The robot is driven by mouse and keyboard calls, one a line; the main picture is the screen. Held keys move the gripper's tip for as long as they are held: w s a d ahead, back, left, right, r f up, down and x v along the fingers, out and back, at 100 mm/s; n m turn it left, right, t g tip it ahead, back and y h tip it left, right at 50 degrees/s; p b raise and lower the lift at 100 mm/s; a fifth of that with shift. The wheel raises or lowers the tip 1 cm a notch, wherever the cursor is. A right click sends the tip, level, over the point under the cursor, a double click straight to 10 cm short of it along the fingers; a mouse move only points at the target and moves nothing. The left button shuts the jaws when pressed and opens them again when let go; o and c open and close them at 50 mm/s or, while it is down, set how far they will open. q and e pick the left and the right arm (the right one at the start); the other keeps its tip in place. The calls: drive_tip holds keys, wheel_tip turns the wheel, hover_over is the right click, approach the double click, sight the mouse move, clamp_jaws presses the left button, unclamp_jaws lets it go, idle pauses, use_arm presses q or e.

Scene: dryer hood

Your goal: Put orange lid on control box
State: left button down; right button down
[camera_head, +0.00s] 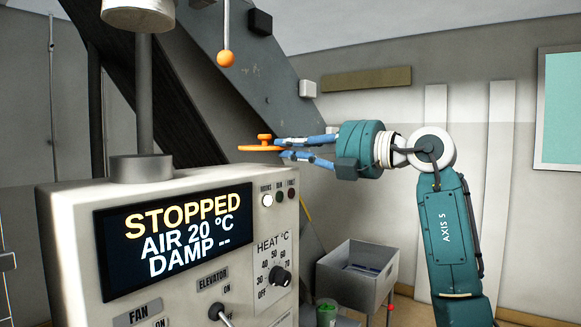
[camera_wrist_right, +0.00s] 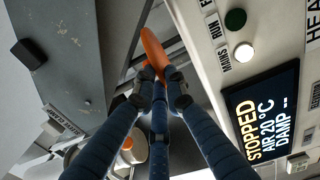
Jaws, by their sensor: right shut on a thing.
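The orange lid (camera_head: 258,148), a thin disc with a small knob on top, is held about level at the fingertips of my right gripper (camera_head: 281,148). My right gripper is shut on it, just behind and above the right end of the control box (camera_head: 70,235). The lid is clear of the box in the head view. In the wrist view the lid (camera_wrist_right: 153,50) shows nearly edge-on beyond the blue fingers, beside the box's pale face (camera_wrist_right: 215,60). The box has a lit display reading STOPPED. Its top is seen at a shallow angle. My left gripper is not in view.
A grey post (camera_head: 144,90) rises from the box's top. A cord with an orange ball (camera_head: 225,58) hangs above the lid. A dark sloping beam (camera_head: 215,75) runs behind. A grey bin (camera_head: 352,285) stands low at the right, with a green-lidded container (camera_head: 326,310) beside it.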

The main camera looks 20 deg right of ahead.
wheel_tip(320, 180, down, 4)
drive_tip(key=shift+f, duration=0.1)
drive_tip(key=c, duration=1.8)
unclamp_jaws()
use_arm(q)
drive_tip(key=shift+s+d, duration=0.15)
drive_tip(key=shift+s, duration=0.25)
